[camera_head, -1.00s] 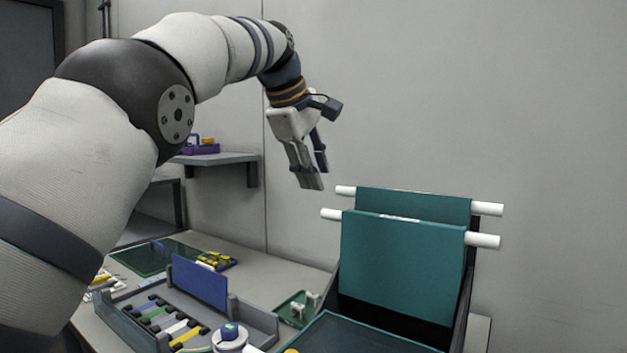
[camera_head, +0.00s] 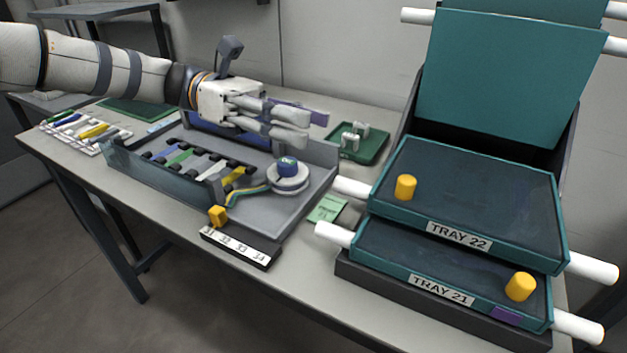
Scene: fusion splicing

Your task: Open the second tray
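The dark teal tray labelled TRAY 22 (camera_head: 475,205) lies flat on top of the tray labelled TRAY 21 (camera_head: 440,265) at the right. Each has white bars at its sides and a yellow knob, one on the left of TRAY 22 (camera_head: 405,187), one on the right of TRAY 21 (camera_head: 520,286). Behind them a teal tray (camera_head: 505,75) stands raised, with another (camera_head: 560,10) behind it. My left gripper (camera_head: 297,125) is over the grey workstation, left of the stack, touching no tray. My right gripper is out of view.
Below my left gripper is a grey workstation (camera_head: 262,228) with coloured pieces and a round spool (camera_head: 288,178). A green tray (camera_head: 368,150) with white parts sits between it and the stack. A numbered strip (camera_head: 240,247) lies near the table's front edge.

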